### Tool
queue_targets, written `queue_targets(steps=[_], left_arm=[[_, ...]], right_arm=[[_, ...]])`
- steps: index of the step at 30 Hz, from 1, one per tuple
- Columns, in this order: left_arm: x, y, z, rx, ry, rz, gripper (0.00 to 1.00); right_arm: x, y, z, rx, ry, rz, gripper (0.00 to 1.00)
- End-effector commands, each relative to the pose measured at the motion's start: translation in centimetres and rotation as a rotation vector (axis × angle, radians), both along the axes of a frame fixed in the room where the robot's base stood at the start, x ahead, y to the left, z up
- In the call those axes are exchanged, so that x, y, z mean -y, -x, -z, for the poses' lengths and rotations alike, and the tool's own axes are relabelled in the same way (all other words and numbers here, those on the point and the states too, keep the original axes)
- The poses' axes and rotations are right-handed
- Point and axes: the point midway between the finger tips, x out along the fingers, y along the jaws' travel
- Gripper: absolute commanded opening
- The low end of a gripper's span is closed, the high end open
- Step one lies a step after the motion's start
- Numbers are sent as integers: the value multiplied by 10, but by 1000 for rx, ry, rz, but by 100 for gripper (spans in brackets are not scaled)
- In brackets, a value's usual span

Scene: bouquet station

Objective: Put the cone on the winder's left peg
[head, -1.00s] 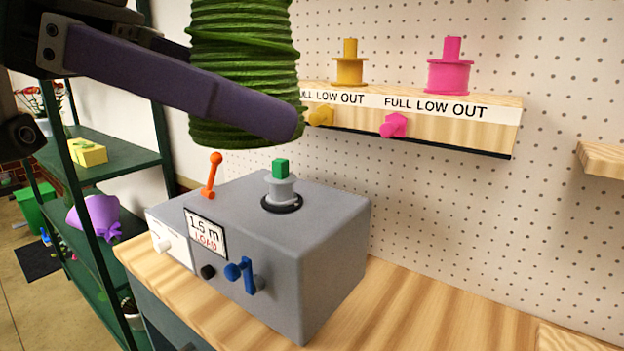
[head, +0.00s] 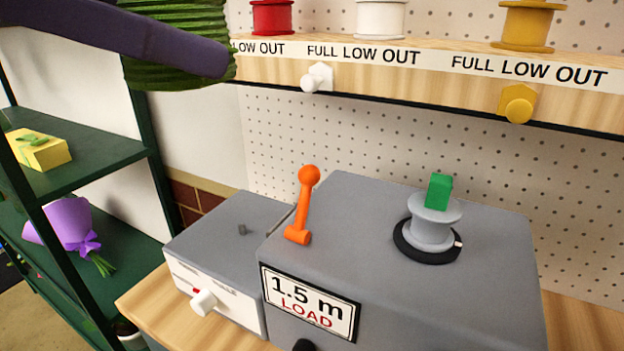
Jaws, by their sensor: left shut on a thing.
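The cone, wound with green cord (head: 178,50), is at the top left, cut off by the frame's top edge. My left gripper (head: 212,58) is shut on it, with one purple finger across its front. The cone hangs in the air, above and left of the winder. The winder looks to be the grey box (head: 400,290) with a "1.5 m LOAD" sign, an orange lever (head: 304,205) and a grey spool (head: 433,222) topped by a green block (head: 439,191). I cannot make out for certain which part is its left peg. My right gripper is not in view.
A lower grey box (head: 225,245) with a small dark stub and white knob adjoins the winder's left. A wooden shelf (head: 420,85) with red, white and yellow spools runs behind, above it. A green rack (head: 95,170) holds a yellow box and a purple bouquet at left.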

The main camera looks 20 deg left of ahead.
Motion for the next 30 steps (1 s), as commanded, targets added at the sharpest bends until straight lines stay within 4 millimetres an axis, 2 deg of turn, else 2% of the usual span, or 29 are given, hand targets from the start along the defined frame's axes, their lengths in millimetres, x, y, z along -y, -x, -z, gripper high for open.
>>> queue_targets(steps=[8, 15, 18, 26, 30], left_arm=[[-43, -51, 46, -5, 16, -266, 17], [-86, -104, 108, -17, 28, -573, 17], [-95, -122, 131, -14, 24, -675, 17], [-102, -143, 157, 3, 8, -791, 17], [-102, -144, 185, 0, 4, -800, 17]], right_arm=[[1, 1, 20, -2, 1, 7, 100], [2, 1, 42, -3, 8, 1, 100], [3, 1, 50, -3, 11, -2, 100], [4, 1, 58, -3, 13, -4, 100], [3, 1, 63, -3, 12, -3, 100]])
